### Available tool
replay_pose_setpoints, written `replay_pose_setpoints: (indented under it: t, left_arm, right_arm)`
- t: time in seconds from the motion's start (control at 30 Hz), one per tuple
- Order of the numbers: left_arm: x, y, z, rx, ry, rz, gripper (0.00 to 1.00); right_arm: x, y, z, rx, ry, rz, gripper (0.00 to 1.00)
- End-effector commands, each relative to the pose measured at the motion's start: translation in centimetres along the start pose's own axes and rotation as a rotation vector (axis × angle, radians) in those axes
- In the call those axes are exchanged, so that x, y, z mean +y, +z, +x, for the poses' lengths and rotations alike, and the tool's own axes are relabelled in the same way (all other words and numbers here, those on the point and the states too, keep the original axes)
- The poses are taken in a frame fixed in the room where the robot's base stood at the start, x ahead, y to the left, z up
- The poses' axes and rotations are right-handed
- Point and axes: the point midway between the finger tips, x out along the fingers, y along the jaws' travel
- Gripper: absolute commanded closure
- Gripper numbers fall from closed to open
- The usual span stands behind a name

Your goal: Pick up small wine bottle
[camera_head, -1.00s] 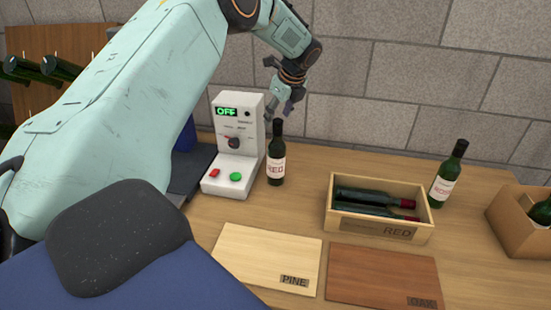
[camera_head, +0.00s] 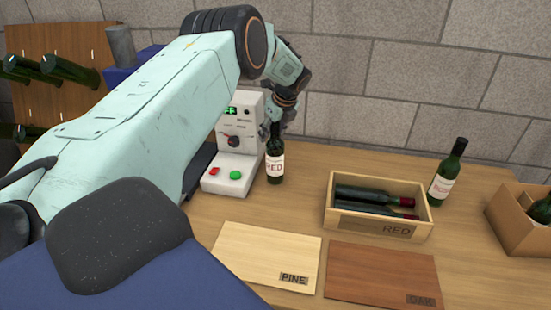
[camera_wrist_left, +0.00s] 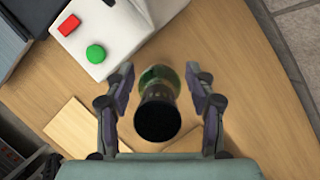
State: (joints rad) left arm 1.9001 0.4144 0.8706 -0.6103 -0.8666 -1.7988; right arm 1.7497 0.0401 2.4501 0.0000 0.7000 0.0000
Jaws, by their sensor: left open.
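The small wine bottle (camera_head: 275,165), dark green with a white RED label, stands upright on the table beside the white machine. My left gripper (camera_head: 277,115) is open at the top of this bottle, and part of the bottle's neck is hidden behind it. In the left wrist view the bottle (camera_wrist_left: 158,115) is seen from above between the two spread fingers of the gripper (camera_wrist_left: 160,80), with a gap on each side. My right gripper is not in view.
The white machine (camera_head: 238,150), with red and green buttons, stands close left of the bottle. A RED crate (camera_head: 378,225) holds lying bottles. Another bottle (camera_head: 447,175) and a cardboard box (camera_head: 510,228) stand right. PINE (camera_head: 265,250) and darker (camera_head: 380,275) boards lie in front.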

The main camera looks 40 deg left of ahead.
Motion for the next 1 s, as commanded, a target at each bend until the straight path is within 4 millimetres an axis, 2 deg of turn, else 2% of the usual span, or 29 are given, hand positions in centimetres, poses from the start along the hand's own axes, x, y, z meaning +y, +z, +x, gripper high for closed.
replay_pose_setpoints:
  t: [0.2, 0.83, 1.0]
  left_arm:
    - [-0.01, 0.05, -0.02, 0.000, -0.001, -0.001, 0.45]
    - [0.04, -0.07, 0.07, 0.002, 0.001, -0.001, 0.99]
    - [0.07, -0.10, 0.08, 0.002, 0.002, 0.000, 1.00]
  right_arm:
    - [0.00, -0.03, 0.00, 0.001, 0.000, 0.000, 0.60]
    - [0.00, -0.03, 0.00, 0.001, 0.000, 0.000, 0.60]
    - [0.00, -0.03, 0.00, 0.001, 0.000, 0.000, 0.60]
